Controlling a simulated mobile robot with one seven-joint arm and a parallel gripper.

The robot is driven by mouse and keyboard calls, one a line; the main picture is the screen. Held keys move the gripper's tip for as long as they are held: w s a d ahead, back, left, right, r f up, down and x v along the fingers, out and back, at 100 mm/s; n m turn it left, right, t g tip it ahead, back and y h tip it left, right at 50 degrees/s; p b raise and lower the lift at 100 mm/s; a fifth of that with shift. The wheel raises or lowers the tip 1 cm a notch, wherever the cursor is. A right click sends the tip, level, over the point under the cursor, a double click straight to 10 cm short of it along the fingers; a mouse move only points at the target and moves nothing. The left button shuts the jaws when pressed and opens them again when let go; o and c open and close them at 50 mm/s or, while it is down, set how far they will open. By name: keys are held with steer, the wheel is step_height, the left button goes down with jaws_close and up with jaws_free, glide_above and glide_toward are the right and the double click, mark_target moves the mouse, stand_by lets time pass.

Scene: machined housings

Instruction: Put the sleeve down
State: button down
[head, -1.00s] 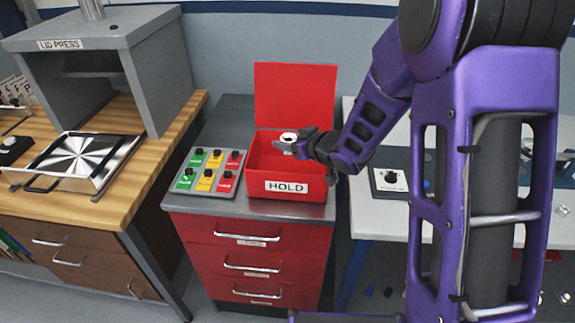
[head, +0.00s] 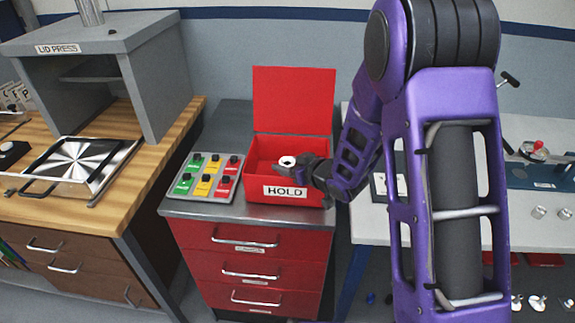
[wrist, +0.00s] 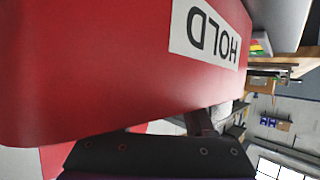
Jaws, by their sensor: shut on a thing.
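The sleeve (head: 287,161) is a small pale ring with a dark bore, seen from above in the head view. My gripper (head: 291,170) is shut on it, with its dark fingers around its sides. Both show at the front part of the open red HOLD box (head: 316,194), near the level of its rim. Whether the sleeve touches the box cannot be told.
The box stands on a grey-topped red drawer cabinet (head: 250,237) with its lid (head: 294,98) raised behind. A panel of coloured switches (head: 208,179) is close on its left. A wooden bench with the lid press (head: 125,48) is further left, a white table (head: 372,222) right.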

steer(key=shift+s+d+f, duration=0.1)
steer(key=shift+s+f, duration=0.05)
steer(key=shift+f, duration=0.3)
steer(key=c, duration=0.6)
jaws_free()
steer(key=shift+f, duration=0.15)
steer(key=shift+o, duration=0.3)
steer(key=shift+s+f, duration=0.1)
steer(key=shift+g, duration=0.3)
steer(key=shift+r+p, duration=0.4)
steer(key=shift+r, duration=0.1)
steer(key=v, duration=1.2)
steer(key=shift+r+p, duration=0.3)
steer(key=shift+p, duration=0.1)
